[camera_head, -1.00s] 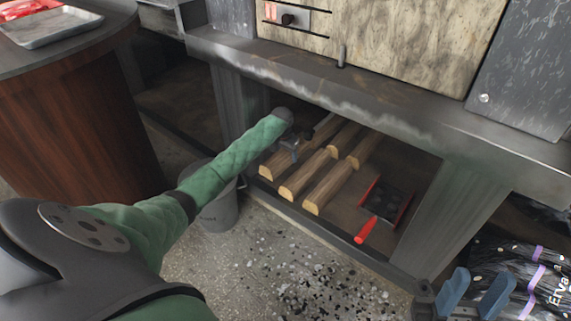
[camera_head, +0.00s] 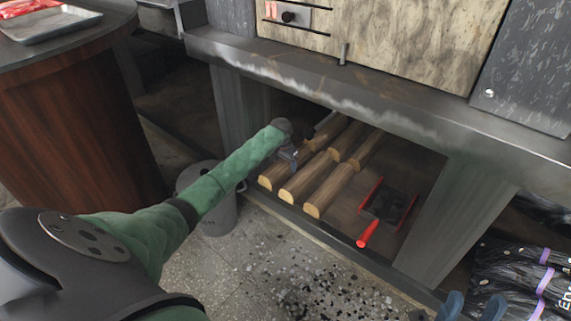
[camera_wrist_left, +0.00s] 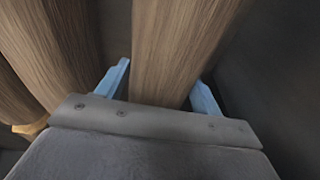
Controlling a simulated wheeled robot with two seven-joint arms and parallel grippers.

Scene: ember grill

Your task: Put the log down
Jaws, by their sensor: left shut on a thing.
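My left gripper (camera_head: 290,154) reaches under the grill and is shut on a wooden log (camera_wrist_left: 182,40). In the left wrist view its two blue fingers stand on either side of this log. In the head view it is the leftmost log (camera_head: 273,177) of the front row, lying beside others on the lower shelf (camera_head: 345,218). I cannot tell whether it touches the shelf or hovers just above it. The neighbouring logs are a middle log (camera_head: 301,181) and a right log (camera_head: 327,192). My right gripper (camera_head: 473,307) is open at the bottom edge, only its fingertips showing.
A red-handled shovel (camera_head: 369,233) lies right of the logs. The grill's front ledge (camera_head: 330,82) overhangs the shelf, and a leg (camera_head: 455,215) stands at right. A grey bucket (camera_head: 216,216) is by my left arm. Black bags (camera_head: 525,275) lie at lower right.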

